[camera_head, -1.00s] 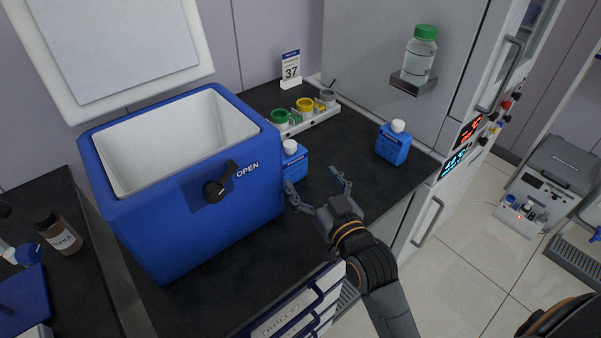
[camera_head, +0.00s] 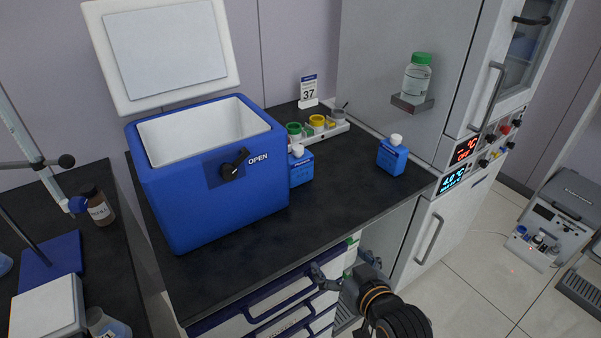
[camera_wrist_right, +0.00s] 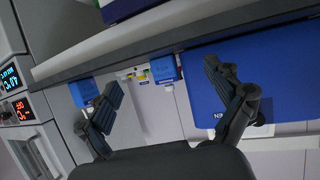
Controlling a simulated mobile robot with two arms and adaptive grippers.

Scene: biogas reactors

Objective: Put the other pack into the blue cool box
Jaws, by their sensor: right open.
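The blue cool box (camera_head: 215,205) stands on the dark bench with its lid (camera_head: 165,58) raised; its visible white interior looks empty, but the floor is hidden. One blue pack with a white cap (camera_head: 301,170) stands against the box's right side. Another blue pack (camera_head: 392,158) stands apart, farther right near the bench's right end. My right gripper (camera_head: 341,268) is open and empty, in front of the bench's front edge, apart from both packs. The right wrist view shows the box (camera_wrist_right: 275,75), one pack (camera_wrist_right: 165,69) between the fingers and the other (camera_wrist_right: 82,92) partly behind a finger.
A white rack (camera_head: 322,132) with coloured pots and a "37" sign (camera_head: 309,92) stand behind the packs. A green-capped bottle (camera_head: 417,78) sits on a wall shelf. Drawers (camera_head: 280,300) are under the bench edge. The bench front between box and right pack is clear.

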